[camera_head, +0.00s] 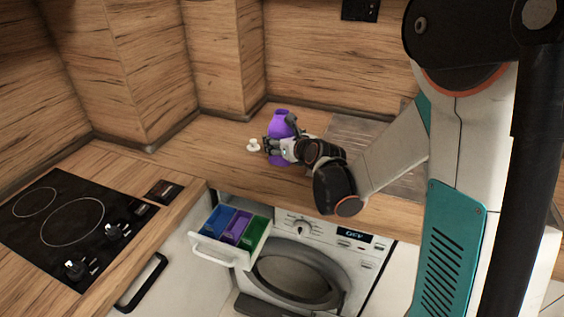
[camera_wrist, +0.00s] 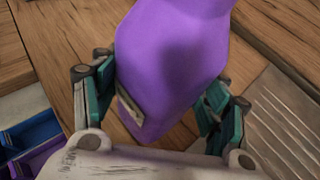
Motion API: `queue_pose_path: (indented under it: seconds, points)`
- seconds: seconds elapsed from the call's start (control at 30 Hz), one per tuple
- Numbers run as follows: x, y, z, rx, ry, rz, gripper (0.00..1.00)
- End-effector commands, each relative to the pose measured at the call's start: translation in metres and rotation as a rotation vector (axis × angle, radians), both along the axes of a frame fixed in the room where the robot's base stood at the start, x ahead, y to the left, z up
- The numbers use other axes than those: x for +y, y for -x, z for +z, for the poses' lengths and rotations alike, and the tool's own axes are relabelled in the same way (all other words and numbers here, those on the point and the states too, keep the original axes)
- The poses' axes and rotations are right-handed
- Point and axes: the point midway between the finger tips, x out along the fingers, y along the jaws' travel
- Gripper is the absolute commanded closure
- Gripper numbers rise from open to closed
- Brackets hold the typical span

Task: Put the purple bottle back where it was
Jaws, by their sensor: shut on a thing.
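The purple bottle (camera_head: 280,124) is upright at the back of the wooden counter, left of the ribbed drainer area. My gripper (camera_head: 277,150) is around its lower body, shut on it. In the wrist view the purple bottle (camera_wrist: 172,65) fills the middle, with the teal finger pads of my gripper (camera_wrist: 155,95) against both its sides. Its base is partly hidden by my gripper, and I cannot tell whether it touches the counter.
A small white cap-like object (camera_head: 253,146) lies on the counter just left of the bottle. The washing machine's detergent drawer (camera_head: 228,257) is pulled out below, with blue, purple and green compartments. A black hob (camera_head: 70,222) is at left. The ribbed drainer (camera_head: 372,140) lies at right.

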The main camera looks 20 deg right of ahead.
Motion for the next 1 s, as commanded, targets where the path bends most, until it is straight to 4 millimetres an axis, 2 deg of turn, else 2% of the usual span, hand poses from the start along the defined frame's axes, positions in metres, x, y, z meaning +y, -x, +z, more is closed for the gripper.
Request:
queue_pose_path:
  seconds: [0.07, 0.3, 0.57, 0.97, 1.0]
  points:
    - [0.0, 0.0, -0.011, -0.001, 0.0, 0.0, 0.76]
    - [0.0, 0.0, -0.024, -0.001, 0.0, 0.0, 0.76]
    - [0.0, 0.0, -0.058, -0.001, 0.0, 0.0, 0.76]
    - [0.0, 0.0, -0.062, -0.001, 0.0, 0.0, 0.76]
    - [0.0, 0.0, -0.063, 0.0, 0.0, 0.0, 0.28]
